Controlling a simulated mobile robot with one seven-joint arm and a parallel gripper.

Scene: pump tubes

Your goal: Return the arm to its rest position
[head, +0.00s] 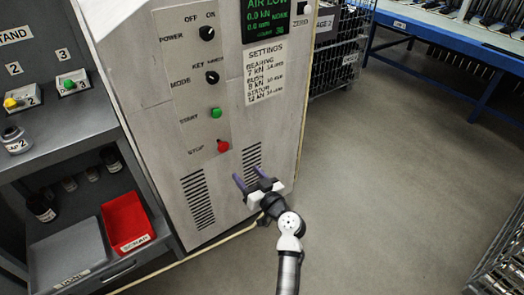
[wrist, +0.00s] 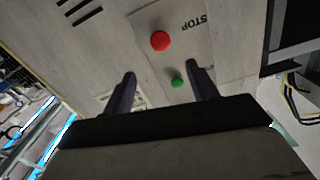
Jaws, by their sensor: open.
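My gripper (head: 253,181) is open, with nothing between its two purple fingers. In the head view it is in front of the lower part of a grey control panel cabinet (head: 150,70), below and right of the red STOP button (head: 223,146). In the wrist view the two dark fingers (wrist: 160,90) stand apart. The red STOP button (wrist: 160,41) and the green START button (wrist: 177,82) show beyond and between them. My arm reaches up from the bottom edge of the head view. Whether the fingers touch the cabinet I cannot tell.
Wire cages (head: 337,50) and a blue-framed rack (head: 440,85) stand at back right. The grey floor (head: 400,180) right of the cabinet is clear.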

